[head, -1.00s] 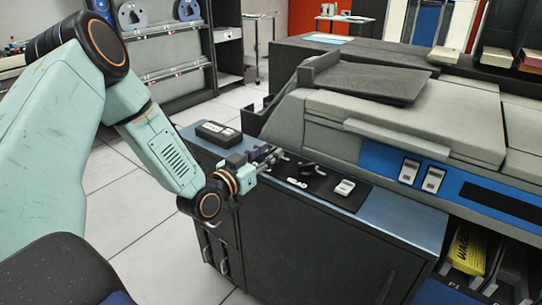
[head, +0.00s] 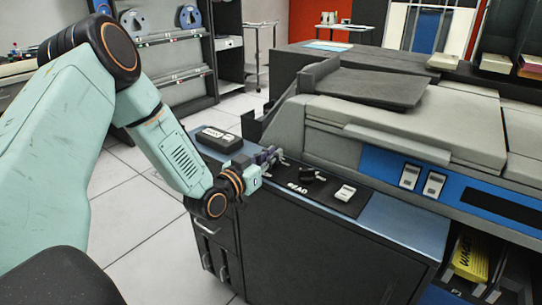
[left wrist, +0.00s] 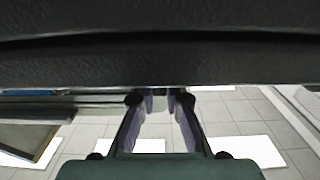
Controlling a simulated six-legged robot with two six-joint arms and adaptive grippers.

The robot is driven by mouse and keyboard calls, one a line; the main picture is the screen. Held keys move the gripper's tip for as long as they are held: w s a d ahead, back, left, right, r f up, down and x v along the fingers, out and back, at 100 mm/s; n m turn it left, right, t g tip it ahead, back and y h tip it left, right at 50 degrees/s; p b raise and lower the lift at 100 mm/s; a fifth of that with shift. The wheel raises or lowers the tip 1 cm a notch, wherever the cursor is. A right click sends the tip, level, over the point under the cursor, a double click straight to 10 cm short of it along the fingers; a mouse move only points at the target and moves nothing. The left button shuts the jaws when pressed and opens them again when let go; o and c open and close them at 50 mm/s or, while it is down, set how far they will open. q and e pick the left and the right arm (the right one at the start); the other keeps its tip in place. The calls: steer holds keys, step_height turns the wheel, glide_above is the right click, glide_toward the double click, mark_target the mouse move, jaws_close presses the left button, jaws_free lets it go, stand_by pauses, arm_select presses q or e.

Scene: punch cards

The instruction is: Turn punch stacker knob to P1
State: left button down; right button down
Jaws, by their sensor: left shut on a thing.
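In the head view the control panel (head: 326,191) is a black strip on the dark cabinet, with a white "READ" label. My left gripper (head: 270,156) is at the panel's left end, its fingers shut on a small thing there. That thing is probably the punch stacker knob, mostly hidden by the fingers. In the left wrist view the purple-grey fingers (left wrist: 160,99) close in around a small dark piece (left wrist: 159,93) just under a dark edge. A separate black knob (head: 309,175) stands on the panel right of my gripper. My right gripper is not in view.
A white rocker switch (head: 345,193) sits at the panel's right end. A black box with a white label (head: 219,137) lies on the cabinet top behind my wrist. The grey machine cover (head: 400,123) rises behind the panel. Open tiled floor lies to the left.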

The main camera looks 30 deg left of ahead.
arm_select(q)
steer(key=shift+y, duration=0.3)
steer(key=shift+d+f+n+y+b, duration=0.15)
steer(key=shift+n+y+b, duration=0.75)
steer(key=shift+n+y, duration=0.6)
steer(key=n+g+y, duration=0.1)
steer(key=y, duration=0.2)
steer(key=shift+n+b, duration=0.3)
steer(key=shift+b, duration=0.1)
steer(key=n+g+y, duration=0.1)
steer(key=y, duration=0.2)
steer(key=shift+n, duration=0.4)
steer(key=shift+n+g+y, duration=0.8)
steer(key=shift+n+y, duration=0.1)
steer(key=shift+y, duration=0.3)
steer(key=shift+n+g+y+p, duration=0.3)
steer(key=shift+n+g+y, duration=0.1)
steer(key=shift+y, duration=0.1)
steer(key=c, duration=1.4)
jaws_free()
steer(key=shift+a, duration=0.2)
